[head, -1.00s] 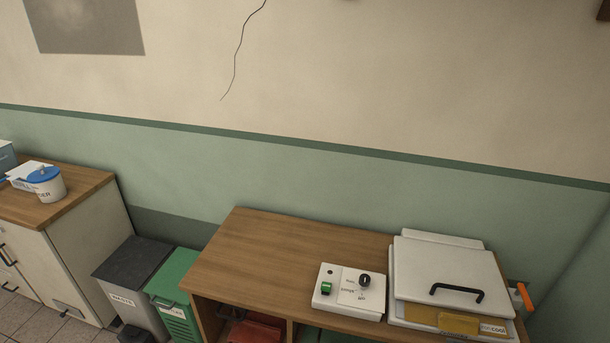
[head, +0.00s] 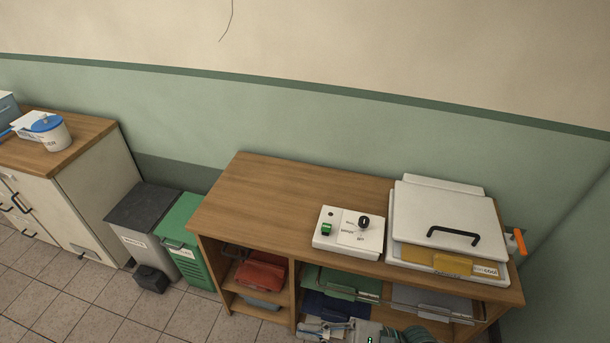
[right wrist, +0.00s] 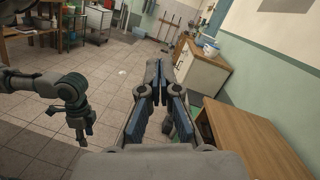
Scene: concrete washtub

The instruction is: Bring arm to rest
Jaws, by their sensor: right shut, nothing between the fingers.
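My right gripper (head: 322,328) shows at the bottom edge of the head view, low in front of the wooden bench. In the right wrist view my right gripper (right wrist: 160,82) has its blue-padded fingers together, with nothing between them. The bench top lies to its right there. My left gripper (right wrist: 78,125) hangs downward at the left of the right wrist view, above the tiled floor; its finger opening is too small to tell. The left arm is outside the head view.
The wooden bench (head: 275,192) carries a white control box (head: 335,243) and a white lidded unit (head: 450,215). A grey bin (head: 140,225) and a green bin (head: 190,235) stand left of it. A white cabinet (head: 95,200) is further left. Tiled floor (head: 60,290) is clear in front.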

